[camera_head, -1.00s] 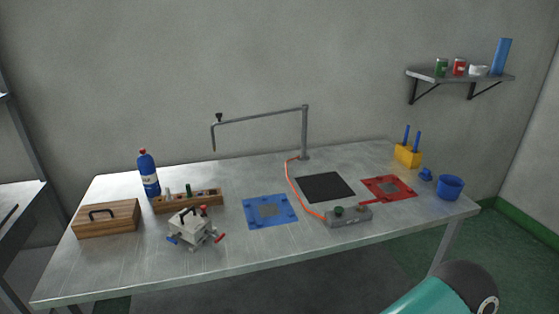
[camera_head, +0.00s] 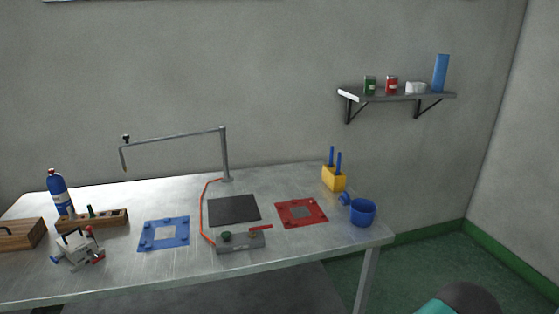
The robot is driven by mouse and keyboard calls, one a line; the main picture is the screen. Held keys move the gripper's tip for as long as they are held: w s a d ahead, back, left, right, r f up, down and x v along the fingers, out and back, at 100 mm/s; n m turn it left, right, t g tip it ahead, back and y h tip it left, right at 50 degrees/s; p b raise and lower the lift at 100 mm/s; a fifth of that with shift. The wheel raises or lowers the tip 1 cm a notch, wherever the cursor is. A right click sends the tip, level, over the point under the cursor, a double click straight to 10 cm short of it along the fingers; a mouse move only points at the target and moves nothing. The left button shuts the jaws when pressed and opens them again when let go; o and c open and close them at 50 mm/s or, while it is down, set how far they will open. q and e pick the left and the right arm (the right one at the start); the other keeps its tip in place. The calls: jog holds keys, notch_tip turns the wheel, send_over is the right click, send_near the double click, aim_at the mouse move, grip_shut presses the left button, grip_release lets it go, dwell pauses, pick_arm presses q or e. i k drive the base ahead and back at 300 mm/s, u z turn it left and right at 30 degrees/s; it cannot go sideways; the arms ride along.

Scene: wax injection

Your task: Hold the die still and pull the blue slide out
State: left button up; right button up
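The die (camera_head: 77,249) is a small grey-white block near the left front of the metal table. A blue slide handle (camera_head: 55,259) sticks out at its lower left. A dark handle and red parts also show on it. The die stands apart from any gripper. Neither of my grippers is in view; only a teal and dark part of my own arm shows at the bottom right.
A wooden box (camera_head: 20,235) and a wooden rack (camera_head: 95,221) stand close behind the die. A blue plate (camera_head: 146,246), black mat (camera_head: 233,210), red plate (camera_head: 314,203), grey control box (camera_head: 240,243) and blue cup (camera_head: 362,213) lie further right. Bare table lies in front.

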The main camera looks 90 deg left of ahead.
aim_at(54, 260)
jog(key=z, duration=0.1)
jog(key=i, duration=1.15)
jog(key=u, duration=3)
jog(key=i, duration=0.3)
jog(key=u, duration=1.95)
jog(key=k, duration=0.5)
jog(key=u, duration=0.45)
jog(key=i, duration=1.4)
jog(key=z, duration=0.35)
